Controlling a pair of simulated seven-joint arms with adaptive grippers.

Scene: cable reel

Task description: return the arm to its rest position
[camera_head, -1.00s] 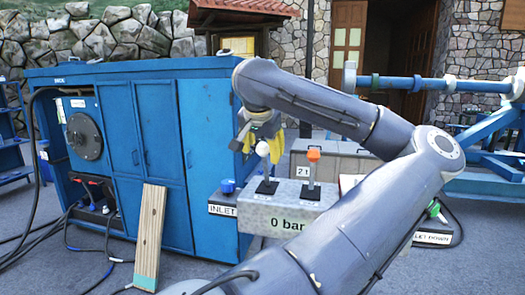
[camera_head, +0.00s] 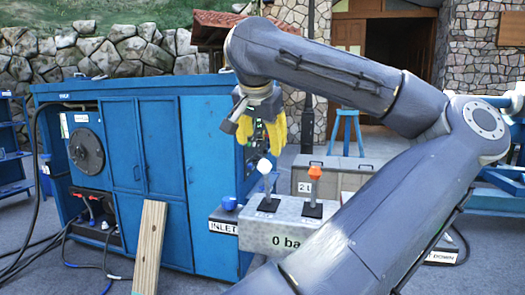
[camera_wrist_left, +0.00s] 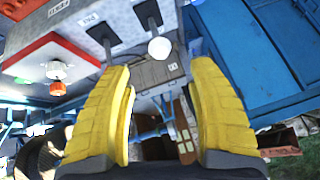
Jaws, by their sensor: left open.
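My left gripper (camera_head: 266,138) has yellow fingers. It hangs open and empty, pointing down, above the grey valve box (camera_head: 283,233) in the head view. The arm reaches it from the lower right in a raised bend. Below the fingers stand a lever with a white knob (camera_head: 264,167) and a lever with an orange knob (camera_head: 315,172). In the left wrist view the two yellow fingers (camera_wrist_left: 161,75) are spread apart. A white knob (camera_wrist_left: 160,48) shows beyond them, with nothing gripped. My right gripper does not show.
A blue cabinet (camera_head: 150,150) with a round black reel (camera_head: 86,151) stands at the left. A wooden plank (camera_head: 149,247) leans against its front. A grey chest (camera_head: 335,176) and a blue stool (camera_head: 346,130) are behind the box. Cables lie on the ground at the left.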

